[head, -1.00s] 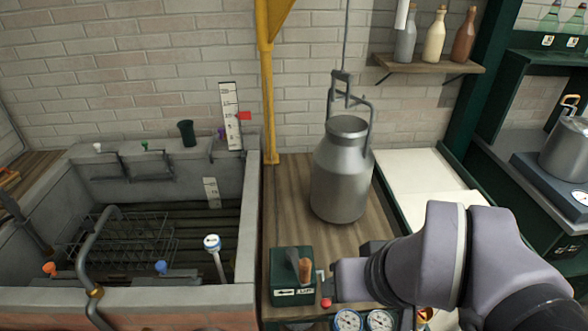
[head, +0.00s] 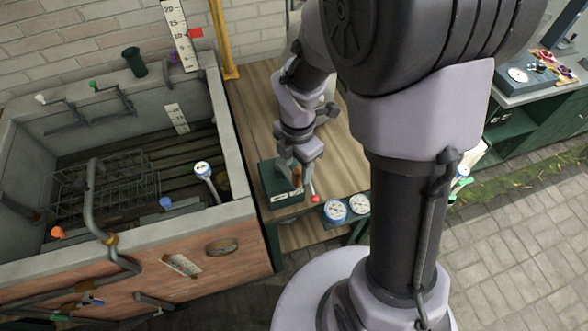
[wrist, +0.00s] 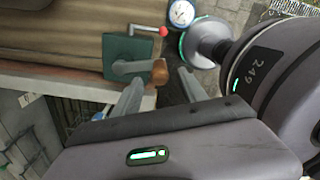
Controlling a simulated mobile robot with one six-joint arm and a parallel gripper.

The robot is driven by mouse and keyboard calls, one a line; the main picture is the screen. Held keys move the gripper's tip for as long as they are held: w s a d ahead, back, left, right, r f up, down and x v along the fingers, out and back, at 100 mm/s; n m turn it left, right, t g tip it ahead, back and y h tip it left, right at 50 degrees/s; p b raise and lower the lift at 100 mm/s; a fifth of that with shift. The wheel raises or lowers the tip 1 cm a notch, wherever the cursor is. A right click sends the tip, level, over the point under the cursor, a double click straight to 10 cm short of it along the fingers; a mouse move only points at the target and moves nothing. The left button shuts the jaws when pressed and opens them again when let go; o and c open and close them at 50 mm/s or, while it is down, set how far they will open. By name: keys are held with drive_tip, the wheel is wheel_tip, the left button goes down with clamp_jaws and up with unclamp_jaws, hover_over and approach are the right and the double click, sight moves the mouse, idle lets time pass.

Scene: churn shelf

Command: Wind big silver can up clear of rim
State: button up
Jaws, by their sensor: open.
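The green winch box (head: 280,192) stands at the front of the wooden bench, with a lever that ends in a red knob (head: 315,198). Its crank has a wooden handle (head: 297,175), which also shows in the wrist view (wrist: 160,71). My gripper (head: 298,178) points down at the crank. In the wrist view my gripper (wrist: 159,80) is open, with its two fingers apart and the wooden handle just beyond and between their tips. Contact cannot be told. The big silver can is hidden, or nearly so, behind my arm in the head view.
The stone sink (head: 235,140) with a wire rack (head: 105,180) is left of the bench (head: 255,100). Two round dials (head: 335,211) sit right of the winch box. A tall gauge board (head: 180,35) with a red flag stands at the back.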

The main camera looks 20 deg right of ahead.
sight(297, 178)
wheel_tip(297, 178, down, 6)
drive_tip(key=shift+r+b, duration=0.25)
drive_tip(key=shift+b, duration=0.35)
